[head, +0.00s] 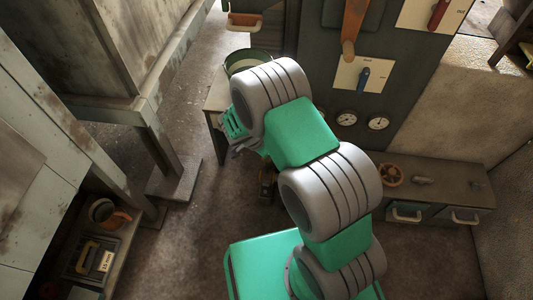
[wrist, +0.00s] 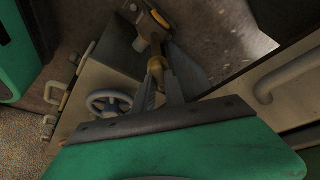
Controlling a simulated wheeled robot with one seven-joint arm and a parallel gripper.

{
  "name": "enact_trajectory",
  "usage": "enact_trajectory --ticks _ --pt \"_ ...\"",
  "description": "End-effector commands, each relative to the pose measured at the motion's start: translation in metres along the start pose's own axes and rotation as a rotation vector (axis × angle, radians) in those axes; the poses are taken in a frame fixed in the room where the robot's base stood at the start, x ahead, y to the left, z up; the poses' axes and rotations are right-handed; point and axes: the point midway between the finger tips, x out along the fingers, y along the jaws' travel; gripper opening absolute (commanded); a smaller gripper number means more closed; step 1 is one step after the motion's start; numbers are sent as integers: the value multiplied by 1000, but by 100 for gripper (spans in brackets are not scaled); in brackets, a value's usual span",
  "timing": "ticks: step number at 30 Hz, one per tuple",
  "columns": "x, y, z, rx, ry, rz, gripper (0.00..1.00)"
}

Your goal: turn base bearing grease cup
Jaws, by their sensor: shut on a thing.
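In the wrist view my gripper (wrist: 160,76) points away from the camera, its two grey fingers close together. They are shut on a small brass-yellow piece, which looks like the grease cup (wrist: 156,63). Its lower part is hidden by the fingers, and I cannot tell how far it is turned. In the head view my arm reaches toward the left of the picture. The green and grey wrist end (head: 236,125) shows there, but the fingertips and the grease cup cannot be made out.
A grey handwheel (wrist: 110,103) is close left of the fingers. A dark part with a yellow end (wrist: 158,20) stands beyond them. A grey tubular handle (wrist: 285,78) is at right. In the head view, a control panel (head: 405,85) with levers and gauges stands behind my arm.

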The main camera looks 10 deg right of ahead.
Motion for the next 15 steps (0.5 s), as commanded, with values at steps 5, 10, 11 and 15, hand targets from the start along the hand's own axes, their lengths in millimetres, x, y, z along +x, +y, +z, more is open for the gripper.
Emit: enact_trajectory --ticks 5,10,11,15 --pt "2 -2 0 155 0 63 0" --pt "3 -2 0 305 0 125 0" --pt "3 -3 0 331 0 136 0" --pt "4 -4 0 453 0 187 0"
